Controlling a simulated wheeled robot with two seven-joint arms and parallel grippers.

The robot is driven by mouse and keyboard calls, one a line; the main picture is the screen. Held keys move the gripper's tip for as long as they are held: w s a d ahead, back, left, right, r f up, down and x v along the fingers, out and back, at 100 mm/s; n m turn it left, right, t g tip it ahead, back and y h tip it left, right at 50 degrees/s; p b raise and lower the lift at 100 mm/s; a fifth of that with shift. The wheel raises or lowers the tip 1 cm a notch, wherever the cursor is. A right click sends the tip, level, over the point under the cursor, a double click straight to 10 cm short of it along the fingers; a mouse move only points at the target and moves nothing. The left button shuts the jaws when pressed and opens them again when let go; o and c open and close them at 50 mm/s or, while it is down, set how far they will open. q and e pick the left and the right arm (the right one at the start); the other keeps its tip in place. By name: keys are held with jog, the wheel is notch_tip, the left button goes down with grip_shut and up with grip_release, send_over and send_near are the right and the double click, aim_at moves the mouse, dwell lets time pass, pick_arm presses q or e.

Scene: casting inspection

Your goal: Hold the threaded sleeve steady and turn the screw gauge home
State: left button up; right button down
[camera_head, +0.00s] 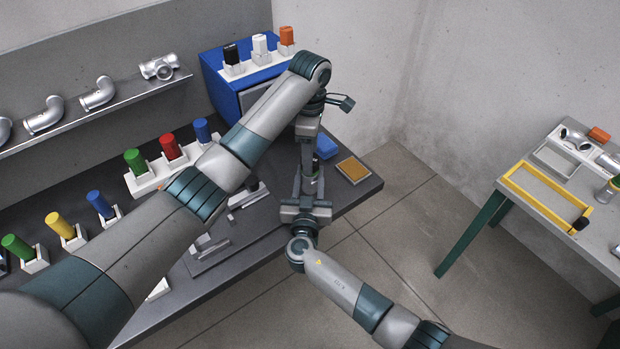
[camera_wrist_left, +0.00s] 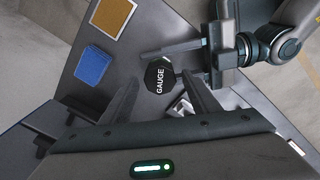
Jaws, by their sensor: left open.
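The screw gauge shows in the left wrist view as a black round cap (camera_wrist_left: 160,77) lettered GAUGE. In the head view the upright silver sleeve (camera_head: 313,186) stands near the bench corner, partly hidden by my arms. My left gripper (camera_wrist_left: 163,98) is open over the gauge, one finger on each side, apart from the cap. My right gripper (camera_head: 308,182) comes from the front with its fingers on either side of the sleeve. It also shows at the upper right of the left wrist view (camera_wrist_left: 190,60). I cannot tell whether its fingers touch the sleeve.
A blue block (camera_head: 325,146) and a yellow-brown pad (camera_head: 352,169) lie by the bench corner. Coloured plugs in white holders stand along the bench (camera_head: 368,190). A blue cabinet (camera_head: 222,88) is behind. A side table (camera_head: 545,150) with a yellow frame stands right, across open floor.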

pick_arm(q)
jog(key=shift+f, duration=2.45)
jog(key=c, duration=0.9)
jog(key=o, duration=1)
jog(key=shift+r, duration=0.1)
jog(key=shift+r, duration=2.2)
